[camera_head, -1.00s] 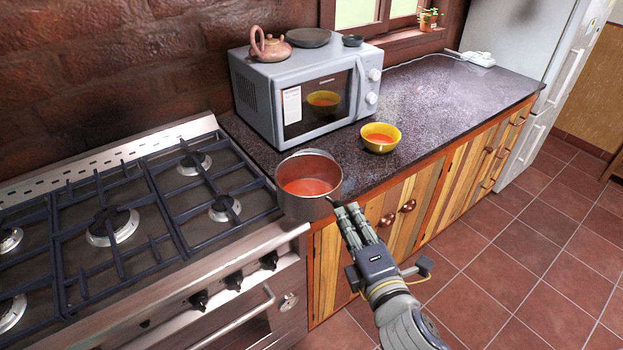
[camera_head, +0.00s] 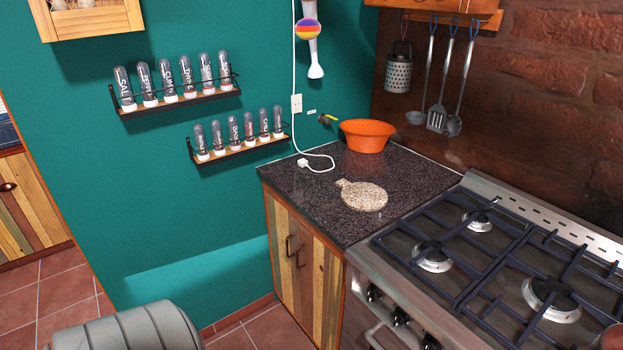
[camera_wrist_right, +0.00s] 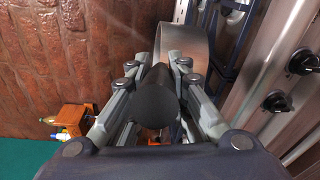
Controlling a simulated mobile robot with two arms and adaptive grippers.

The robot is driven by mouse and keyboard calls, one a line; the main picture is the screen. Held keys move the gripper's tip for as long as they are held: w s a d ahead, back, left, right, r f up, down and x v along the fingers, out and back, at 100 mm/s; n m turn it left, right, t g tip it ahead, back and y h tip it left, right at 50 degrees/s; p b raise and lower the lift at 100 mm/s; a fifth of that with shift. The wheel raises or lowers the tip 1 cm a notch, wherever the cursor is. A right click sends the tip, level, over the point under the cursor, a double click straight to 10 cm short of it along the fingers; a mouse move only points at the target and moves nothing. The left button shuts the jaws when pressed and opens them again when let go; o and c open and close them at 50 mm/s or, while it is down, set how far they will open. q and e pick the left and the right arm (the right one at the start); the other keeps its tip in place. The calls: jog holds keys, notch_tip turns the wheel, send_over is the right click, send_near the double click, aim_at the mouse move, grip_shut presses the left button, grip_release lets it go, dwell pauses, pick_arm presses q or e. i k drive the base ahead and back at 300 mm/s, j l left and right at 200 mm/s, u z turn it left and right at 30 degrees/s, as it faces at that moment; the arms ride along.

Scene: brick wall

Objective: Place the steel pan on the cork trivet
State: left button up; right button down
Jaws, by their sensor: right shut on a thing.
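The steel pan (camera_wrist_right: 188,42) shows in the right wrist view as a curved metal wall just beyond the fingertips. My right gripper (camera_wrist_right: 172,62) is shut on the pan's dark handle (camera_wrist_right: 156,106). The pan's contents are hidden here. The cork trivet (camera_head: 363,196), a pale speckled round with a short tab, lies flat and bare on the dark counter left of the stove. The pan is apart from the trivet. I cannot make out the right gripper in the head view. My left gripper is not in view.
An orange bowl (camera_head: 367,135) stands behind the trivet by the wall. A white plug and cable (camera_head: 316,162) lie to its left. The gas stove (camera_head: 480,255) with raised grates adjoins the counter on the right. The counter in front of the trivet is clear.

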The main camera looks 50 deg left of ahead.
aim_at(367, 210)
jog(key=j+u, duration=0.25)
jog(key=u, duration=0.25)
jog(key=i+j+u, duration=0.1)
jog(key=j+u, duration=0.15)
jog(key=u, duration=0.2)
jog(key=i+j, duration=0.15)
jog(key=j, duration=0.2)
jog(key=i+j, duration=0.15)
jog(key=j, duration=0.2)
jog(key=i+j, duration=0.15)
jog(key=j, duration=0.2)
